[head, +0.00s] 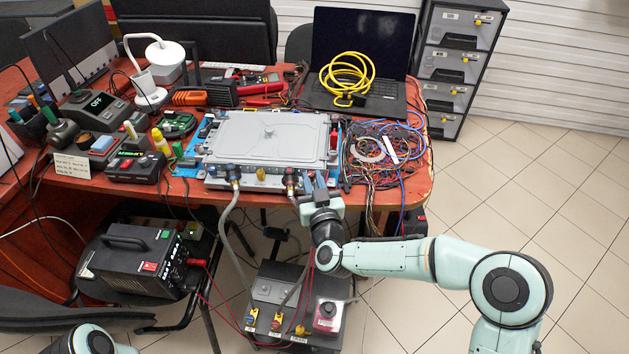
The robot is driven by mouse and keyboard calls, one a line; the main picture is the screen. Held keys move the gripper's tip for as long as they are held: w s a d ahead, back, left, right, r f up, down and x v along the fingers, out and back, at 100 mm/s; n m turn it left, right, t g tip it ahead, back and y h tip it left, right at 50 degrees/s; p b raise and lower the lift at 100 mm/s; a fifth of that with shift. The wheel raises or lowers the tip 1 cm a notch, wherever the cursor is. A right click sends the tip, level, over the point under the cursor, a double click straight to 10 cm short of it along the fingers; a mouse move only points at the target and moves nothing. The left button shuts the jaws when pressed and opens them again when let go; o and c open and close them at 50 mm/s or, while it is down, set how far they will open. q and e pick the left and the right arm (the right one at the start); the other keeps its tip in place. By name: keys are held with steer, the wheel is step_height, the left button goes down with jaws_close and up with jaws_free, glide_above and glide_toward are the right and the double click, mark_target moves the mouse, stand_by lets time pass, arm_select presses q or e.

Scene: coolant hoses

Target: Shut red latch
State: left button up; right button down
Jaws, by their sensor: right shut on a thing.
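A large grey flat housing (265,138) lies on the red table. Two hose couplings sit at its front edge: a left one (233,173) with blue parts and a grey hose hanging from it, and a dark right one (290,180). My right gripper (314,184) is at the front edge, just right of the right coupling, its fingers closed on a small part there. This appears to be the red latch, which is mostly hidden by the fingers, so I cannot tell its angle. My left gripper is out of view; only part of my left arm shows at bottom left.
A tangle of coloured wires (385,155) lies right of the housing. A laptop (362,58) with a coiled yellow cable (347,76) stands behind. Below the table are a grey cooling unit (283,290) and a black power supply (133,258). The tiled floor at right is clear.

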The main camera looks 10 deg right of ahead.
mark_target(310, 177)
steer(key=m+h, duration=0.2)
steer(key=h, duration=0.1)
steer(key=shift+a, duration=0.35)
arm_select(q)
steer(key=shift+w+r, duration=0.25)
arm_select(e)
steer(key=shift+a+m+g+h, duration=0.1)
steer(key=shift+m+g+h, duration=0.3)
steer(key=shift+m+h, duration=0.8)
steer(key=shift+h, duration=0.4)
steer(key=shift+f, duration=0.1)
steer(key=c, duration=1.3)
jaws_free()
steer(key=s, duration=0.1)
steer(key=s+a+p, duration=0.1)
steer(key=s, duration=0.1)
steer(key=shift+n, duration=0.3)
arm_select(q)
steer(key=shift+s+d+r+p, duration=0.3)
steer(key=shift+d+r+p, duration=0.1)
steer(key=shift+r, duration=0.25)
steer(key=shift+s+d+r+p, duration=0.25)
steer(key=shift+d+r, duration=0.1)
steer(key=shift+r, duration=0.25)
arm_select(e)
steer(key=v, duration=1)
